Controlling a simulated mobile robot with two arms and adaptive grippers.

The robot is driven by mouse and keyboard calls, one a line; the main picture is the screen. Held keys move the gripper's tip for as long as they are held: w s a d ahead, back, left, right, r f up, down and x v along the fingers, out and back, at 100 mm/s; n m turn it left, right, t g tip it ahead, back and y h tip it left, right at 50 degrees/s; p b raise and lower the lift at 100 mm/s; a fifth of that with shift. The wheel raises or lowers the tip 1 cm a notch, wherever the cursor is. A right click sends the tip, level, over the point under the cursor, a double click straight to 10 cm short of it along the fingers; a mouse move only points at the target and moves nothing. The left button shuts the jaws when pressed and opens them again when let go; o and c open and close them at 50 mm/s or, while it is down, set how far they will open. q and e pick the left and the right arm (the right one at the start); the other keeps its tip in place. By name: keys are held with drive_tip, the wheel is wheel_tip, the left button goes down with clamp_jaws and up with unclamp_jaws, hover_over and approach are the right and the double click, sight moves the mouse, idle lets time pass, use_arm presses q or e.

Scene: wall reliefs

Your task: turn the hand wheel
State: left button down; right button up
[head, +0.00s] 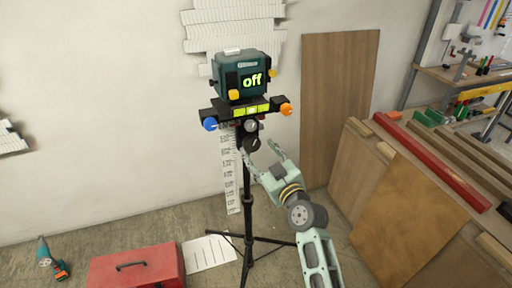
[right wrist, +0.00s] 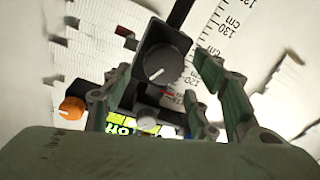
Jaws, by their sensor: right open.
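A dark green device (head: 226,76) reading "off" stands on a black tripod (head: 246,190). Round knobs on its mount are blue (head: 209,124), orange (head: 286,109), grey (head: 251,126) and black (head: 252,144); I cannot tell which one is the hand wheel. My right gripper (head: 261,152) is open and empty, its fingers pointing up toward the black knob from below right. In the right wrist view, the black knob (right wrist: 160,63) with a white line shows between the open fingers; contact cannot be told. An orange knob (right wrist: 72,107) shows at the left. My left gripper is out of view.
A white measuring scale (head: 230,175) hangs on the wall behind the tripod. A red toolbox (head: 135,268) and a drill (head: 52,262) are on the floor at the left.

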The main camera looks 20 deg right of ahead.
sight(255, 145)
drive_tip(key=shift+w+a, duration=0.2)
drive_tip(key=shift+w, duration=1.55)
drive_tip(key=c, duration=1.1)
